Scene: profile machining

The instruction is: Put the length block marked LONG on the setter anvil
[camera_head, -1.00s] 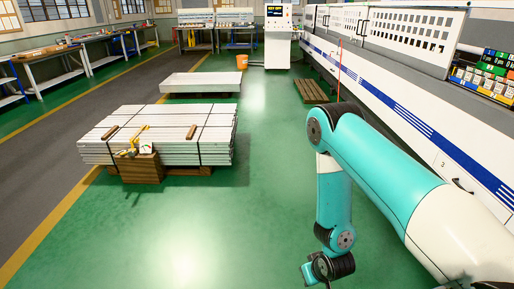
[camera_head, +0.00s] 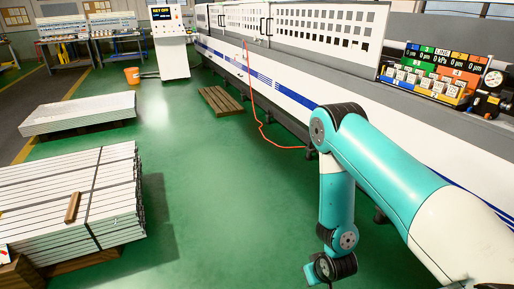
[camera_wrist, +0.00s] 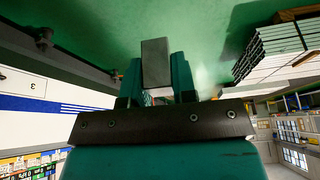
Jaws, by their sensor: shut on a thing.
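In the wrist view a grey block (camera_wrist: 155,62) sits between the two teal fingers of my gripper (camera_wrist: 157,80). The gripper is shut on it and holds it above the green floor. No marking shows on the face I see, so I cannot tell whether it reads LONG. In the head view my arm hangs down at the right, and its wrist end is near the bottom edge; the fingers and block are not visible there. I cannot make out the setter anvil; a rack of coloured blocks and displays (camera_head: 440,72) and a dark device (camera_head: 489,95) stand on the machine's ledge at the right.
The long white machine (camera_head: 285,62) runs along the right. A red hose (camera_head: 256,110) trails onto the floor beside it. A wooden pallet (camera_head: 221,101) lies near the machine. Strapped white profiles (camera_head: 110,180) are stacked at the left. The green floor between is clear.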

